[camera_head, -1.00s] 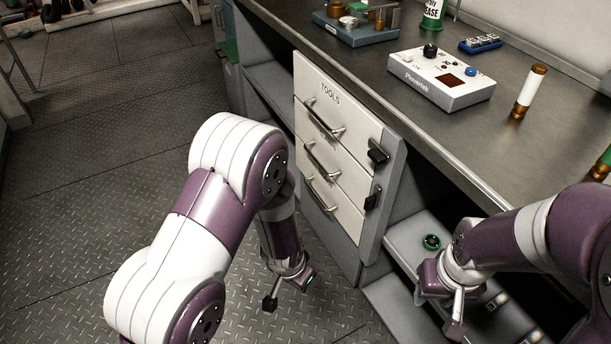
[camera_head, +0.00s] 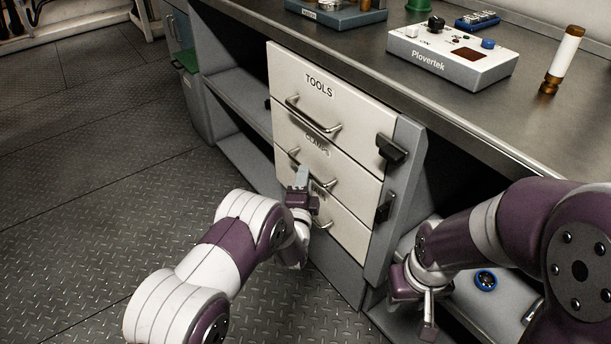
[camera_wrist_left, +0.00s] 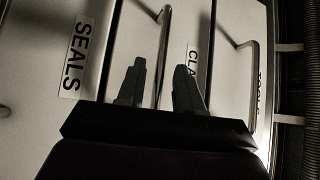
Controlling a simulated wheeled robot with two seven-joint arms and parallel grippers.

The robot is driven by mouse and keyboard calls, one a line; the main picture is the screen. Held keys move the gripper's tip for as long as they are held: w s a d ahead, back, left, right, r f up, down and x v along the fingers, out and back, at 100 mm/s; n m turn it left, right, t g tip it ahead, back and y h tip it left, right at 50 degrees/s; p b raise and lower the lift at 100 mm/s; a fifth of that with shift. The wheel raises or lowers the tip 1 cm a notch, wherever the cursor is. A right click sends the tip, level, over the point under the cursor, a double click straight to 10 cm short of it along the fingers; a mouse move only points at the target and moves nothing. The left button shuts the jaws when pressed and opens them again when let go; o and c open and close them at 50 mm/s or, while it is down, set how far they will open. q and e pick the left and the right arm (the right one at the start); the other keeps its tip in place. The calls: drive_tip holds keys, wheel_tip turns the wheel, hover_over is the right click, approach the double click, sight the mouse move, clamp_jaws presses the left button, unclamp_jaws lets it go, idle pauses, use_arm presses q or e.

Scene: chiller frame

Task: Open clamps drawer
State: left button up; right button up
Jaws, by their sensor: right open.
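The clamps drawer (camera_head: 355,186) is the middle of three white drawers and is shut, flush with the others. Its metal handle (camera_head: 331,184) is partly covered by my left gripper (camera_head: 303,178). In the left wrist view, my left gripper (camera_wrist_left: 159,80) has its two dark fingers apart. The "CLA" label (camera_wrist_left: 191,62) is partly hidden by the right finger. My right gripper (camera_head: 413,305) is open and empty, low right of the drawers.
The tools drawer (camera_head: 290,82) is above and the seals drawer (camera_head: 352,238) below, both shut. Black latches (camera_head: 391,149) sit on the cabinet's right edge. The worktop (camera_head: 420,105) holds a Plovertek box (camera_head: 448,62). Open floor (camera_head: 110,220) lies to the left.

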use_arm(q)
drive_tip(key=shift+w+d+r+b, duration=0.15)
drive_tip(key=shift+w, duration=0.65)
drive_tip(key=shift+w+d+r+b, duration=0.1)
drive_tip(key=shift+w+b, duration=0.05)
drive_tip(key=shift+w, duration=0.6)
drive_tip(key=shift+c, duration=0.4)
clamp_jaws()
drive_tip(key=shift+s+a, duration=0.15)
